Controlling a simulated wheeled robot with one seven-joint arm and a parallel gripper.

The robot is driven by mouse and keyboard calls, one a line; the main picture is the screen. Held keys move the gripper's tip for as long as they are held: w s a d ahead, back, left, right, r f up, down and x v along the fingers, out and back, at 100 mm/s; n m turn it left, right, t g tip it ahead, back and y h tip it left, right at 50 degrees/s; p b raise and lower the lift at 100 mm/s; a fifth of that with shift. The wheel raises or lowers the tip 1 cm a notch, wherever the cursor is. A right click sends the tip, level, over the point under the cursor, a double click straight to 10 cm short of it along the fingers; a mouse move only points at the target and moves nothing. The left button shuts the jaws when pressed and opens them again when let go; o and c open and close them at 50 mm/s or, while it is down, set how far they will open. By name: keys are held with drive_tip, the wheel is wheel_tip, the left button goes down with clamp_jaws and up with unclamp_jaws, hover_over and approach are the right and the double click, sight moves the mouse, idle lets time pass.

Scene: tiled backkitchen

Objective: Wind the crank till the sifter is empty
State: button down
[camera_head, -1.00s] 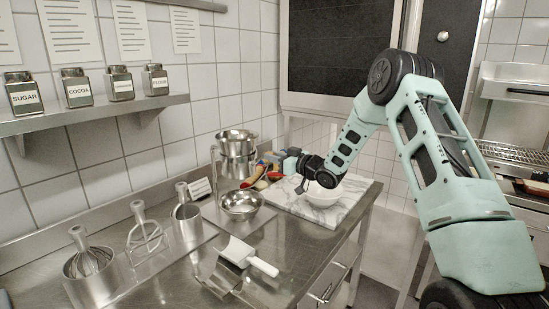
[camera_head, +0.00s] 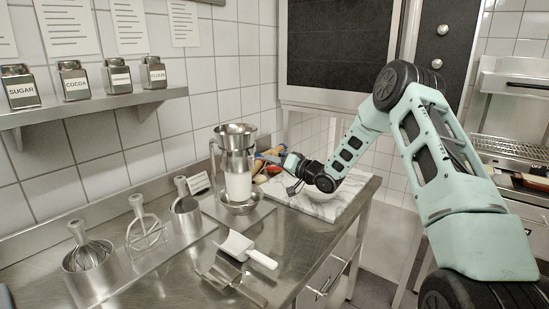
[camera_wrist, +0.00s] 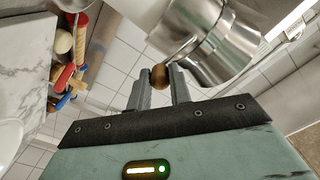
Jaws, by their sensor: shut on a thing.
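The steel sifter (camera_head: 236,136) stands upright at the back of the counter, near the wall. A broad white column (camera_head: 238,184), apparently falling flour, shows beneath it, above the steel bowl (camera_head: 240,206). In the wrist view the sifter (camera_wrist: 222,42) fills the upper right, and its crank rod ends in a round brown knob (camera_wrist: 160,75). My gripper (camera_wrist: 158,83) is shut on this knob, one finger on each side. In the head view my gripper (camera_head: 275,158) is small and right beside the sifter. The inside of the sifter cannot be seen.
Colourful-handled tools (camera_wrist: 70,65) lie beside the sifter. Labelled tins line the wall shelf (camera_head: 100,108).

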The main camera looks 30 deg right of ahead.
drive_tip(key=s+a+f+m+p, duration=0.1)
drive_tip(key=a+f+m, duration=0.3)
drive_tip(key=m, duration=1.1)
drive_tip(key=shift+s+a+f+m, duration=0.3)
drive_tip(key=shift+s+a+m, duration=0.15)
drive_tip(key=shift+a, duration=0.2)
drive_tip(key=shift+s, duration=0.1)
drive_tip(key=c, duration=1.3)
unclamp_jaws()
drive_tip(key=b+v, duration=0.4)
drive_tip(key=v, duration=1.3)
drive_tip(key=shift+s+r, duration=0.1)
drive_tip(key=shift+s, duration=0.1)
